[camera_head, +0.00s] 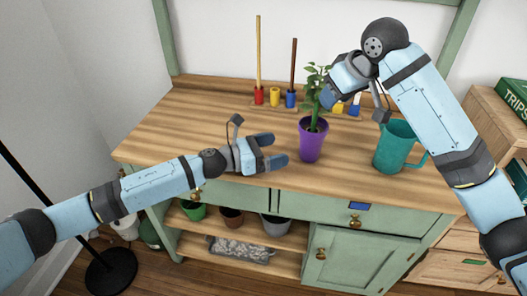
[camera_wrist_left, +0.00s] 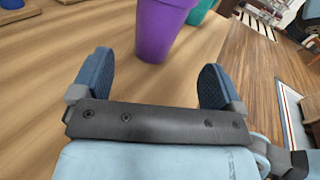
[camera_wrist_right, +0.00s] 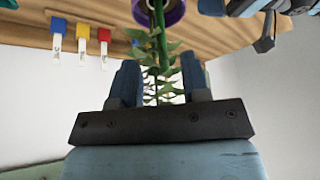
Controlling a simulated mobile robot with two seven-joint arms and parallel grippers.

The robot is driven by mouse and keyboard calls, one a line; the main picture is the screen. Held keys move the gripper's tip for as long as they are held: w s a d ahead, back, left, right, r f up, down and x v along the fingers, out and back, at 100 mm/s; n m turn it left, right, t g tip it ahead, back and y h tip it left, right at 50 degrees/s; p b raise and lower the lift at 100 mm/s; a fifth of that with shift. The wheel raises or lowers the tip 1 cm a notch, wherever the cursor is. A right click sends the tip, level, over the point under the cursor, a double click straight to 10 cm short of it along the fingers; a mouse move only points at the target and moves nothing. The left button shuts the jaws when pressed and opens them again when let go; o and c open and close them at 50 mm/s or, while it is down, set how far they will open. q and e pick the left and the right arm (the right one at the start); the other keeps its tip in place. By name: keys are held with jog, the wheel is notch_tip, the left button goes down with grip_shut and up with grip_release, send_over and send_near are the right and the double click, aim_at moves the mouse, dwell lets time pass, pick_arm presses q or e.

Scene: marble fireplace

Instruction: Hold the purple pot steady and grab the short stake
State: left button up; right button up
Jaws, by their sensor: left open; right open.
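The purple pot (camera_head: 311,145) stands upright on the wooden bench top with a leafy green plant (camera_head: 315,90) in it. My left gripper (camera_head: 274,150) is open just left of the pot and apart from it. In the left wrist view the pot (camera_wrist_left: 163,32) is ahead, beyond the open fingers. My right gripper (camera_head: 331,98) is open beside the plant, above the pot; its wrist view shows stem and leaves (camera_wrist_right: 160,62) between or beyond the fingers. The shorter, dark brown stake (camera_head: 293,62) stands in a blue holder; the taller, light stake (camera_head: 259,50) stands in a red one.
A teal watering can (camera_head: 393,148) stands right of the pot, below my right arm. A yellow holder (camera_head: 275,97) sits between the stakes. More tagged holders (camera_wrist_right: 82,38) are partly hidden behind my right gripper in the head view. The left bench top is clear.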

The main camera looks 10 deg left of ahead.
aim_at(311, 141)
pick_arm(q)
jog(key=x, duration=1.1)
jog(key=c, duration=1.2)
jog(key=shift+o, duration=0.2)
jog(key=shift+a, duration=0.1)
pick_arm(e)
jog(key=r+m, duration=0.1)
jog(key=r, duration=0.1)
jog(key=a+r+m+h, duration=0.1)
jog(key=r, duration=0.2)
jog(key=a+r+m+t, duration=0.1)
jog(key=r+m, duration=0.1)
jog(key=shift+s+a+r+h, duration=0.15)
jog(key=shift+s+r+h, duration=0.2)
jog(key=shift+r+h, duration=0.05)
jog(key=shift+d+x, duration=0.2)
jog(key=shift+x, duration=2.65)
jog(key=shift+d+x, duration=0.2)
jog(key=shift+x, duration=2.65)
